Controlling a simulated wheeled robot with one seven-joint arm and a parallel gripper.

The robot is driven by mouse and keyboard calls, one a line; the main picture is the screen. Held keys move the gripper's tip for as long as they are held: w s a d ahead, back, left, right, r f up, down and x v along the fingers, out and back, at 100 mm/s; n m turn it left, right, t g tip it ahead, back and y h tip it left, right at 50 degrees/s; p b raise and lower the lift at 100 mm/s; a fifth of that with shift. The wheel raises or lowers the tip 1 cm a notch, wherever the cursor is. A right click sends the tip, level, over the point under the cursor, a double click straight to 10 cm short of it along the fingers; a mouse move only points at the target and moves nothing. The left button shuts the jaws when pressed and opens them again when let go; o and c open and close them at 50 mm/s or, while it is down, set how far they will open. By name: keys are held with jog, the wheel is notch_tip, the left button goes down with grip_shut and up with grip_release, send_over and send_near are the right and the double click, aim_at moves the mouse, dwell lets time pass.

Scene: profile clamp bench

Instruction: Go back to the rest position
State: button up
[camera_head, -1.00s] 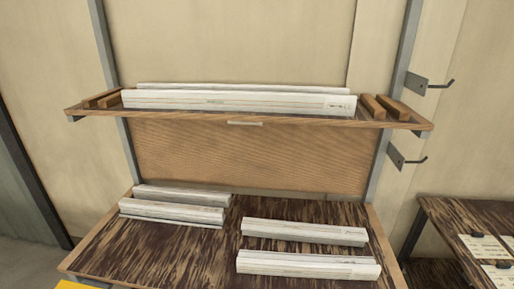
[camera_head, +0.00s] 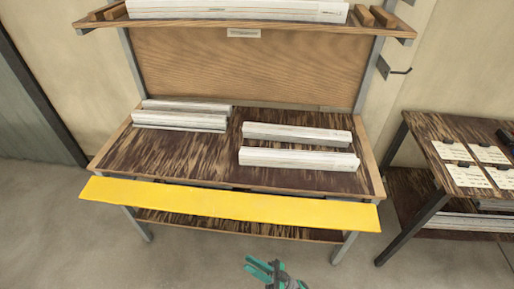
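My gripper (camera_head: 264,270) shows small at the bottom edge of the head view, in front of the bench and low over the floor. Teal, finger-like parts point left from a dark grey body. The view is too small to tell whether they are apart or shut, or whether anything is held. The rest of the arm is largely out of the picture. The bench (camera_head: 180,158) has a dark streaked top with light wooden edges. White profiles lie on it in a left group (camera_head: 180,121) and a right group (camera_head: 298,159).
A long yellow strip (camera_head: 230,203) runs along the bench front. An upper shelf (camera_head: 190,24) carries white profiles and wooden blocks. A hook (camera_head: 398,71) sticks out at the right post. A second dark table (camera_head: 430,128) with cards stands right. The floor in front (camera_head: 190,265) is clear.

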jog(key=s+a+f+m+g+h, duration=0.1)
jog(key=s+a+m+g, duration=0.1)
jog(key=a, duration=1.2)
jog(key=s+a+f+m+g+h, duration=0.1)
jog(key=s+a+f+g, duration=0.15)
jog(key=a, duration=1.25)
jog(key=s+a+f+m+t+h, duration=0.4)
jog(key=s+a+m+h, duration=0.3)
jog(key=a, duration=0.5)
jog(key=s+d+m+t+h, duration=0.1)
jog(key=s+d+m+h, duration=0.2)
jog(key=d, duration=0.5)
jog(key=s+d+t+h, duration=0.25)
jog(key=d+h, duration=0.35)
jog(key=d, duration=0.3)
jog(key=s+d+m+t+h, duration=0.15)
jog(key=s+d+h, duration=0.25)
jog(key=d, duration=0.4)
jog(key=s+d+r+n+t+h, duration=0.1)
jog(key=d+r+t+h, duration=0.1)
jog(key=d+r, duration=0.6)
jog(key=s+d+r+n+t+h, duration=0.1)
jog(key=s+d+r+t, duration=0.1)
jog(key=d+r, duration=0.7)
notch_tip(320, 180, up, 6)
jog(key=shift+s+d+h, duration=0.15)
jog(key=shift+d+h, duration=0.05)
jog(key=shift+h, duration=0.2)
